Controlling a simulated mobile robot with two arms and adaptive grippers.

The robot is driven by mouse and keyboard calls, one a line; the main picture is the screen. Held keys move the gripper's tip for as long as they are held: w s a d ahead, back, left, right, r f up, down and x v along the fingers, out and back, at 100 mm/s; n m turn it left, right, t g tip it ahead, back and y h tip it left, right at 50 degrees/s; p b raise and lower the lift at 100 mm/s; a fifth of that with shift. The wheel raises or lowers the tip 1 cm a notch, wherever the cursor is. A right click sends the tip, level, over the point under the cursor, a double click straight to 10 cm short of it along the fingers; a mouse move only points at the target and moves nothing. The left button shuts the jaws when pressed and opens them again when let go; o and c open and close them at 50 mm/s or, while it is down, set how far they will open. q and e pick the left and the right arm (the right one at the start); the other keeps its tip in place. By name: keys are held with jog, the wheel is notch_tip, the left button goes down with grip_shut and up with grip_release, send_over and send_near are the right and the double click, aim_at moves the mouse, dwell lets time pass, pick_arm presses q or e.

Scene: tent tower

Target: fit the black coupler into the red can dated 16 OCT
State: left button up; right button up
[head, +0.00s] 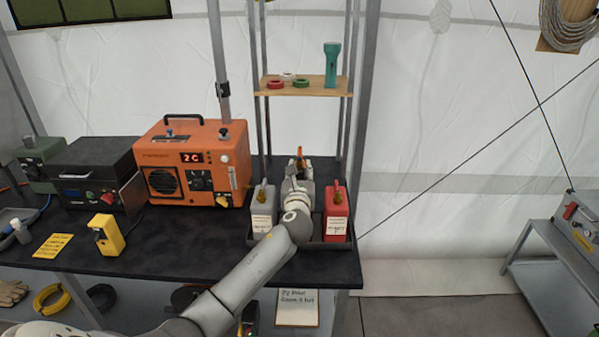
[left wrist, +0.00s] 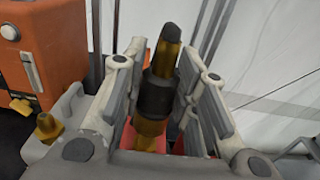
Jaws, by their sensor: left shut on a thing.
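My left gripper (head: 299,166) is over the tray of cans in the head view. In the left wrist view its two fingers (left wrist: 160,95) are closed around a black coupler (left wrist: 154,97). Brass-coloured parts stick out above and below its black collar, and the top end is dark. A red can (head: 336,222) with a white label stands at the tray's right side; the label is too small to read. Red shows beneath the held coupler in the left wrist view; I cannot tell which can it is or whether they touch. My right gripper is out of view.
A grey can (head: 263,207) stands left of my wrist in the dark tray (head: 325,246). My arm hides the tray's middle. An orange machine (head: 168,165) stands to the left. A wooden shelf (head: 318,88) with a teal flashlight (head: 331,66) is behind.

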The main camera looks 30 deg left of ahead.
pick_arm(q)
jog(key=shift+r, duration=0.1)
jog(key=shift+f, duration=0.25)
dwell(0.3)
jog(key=shift+f+b, duration=0.9)
jog(key=shift+f, duration=0.65)
jog(key=o, duration=1.1)
jog(key=shift+c, duration=0.2)
jog(key=v, duration=1.2)
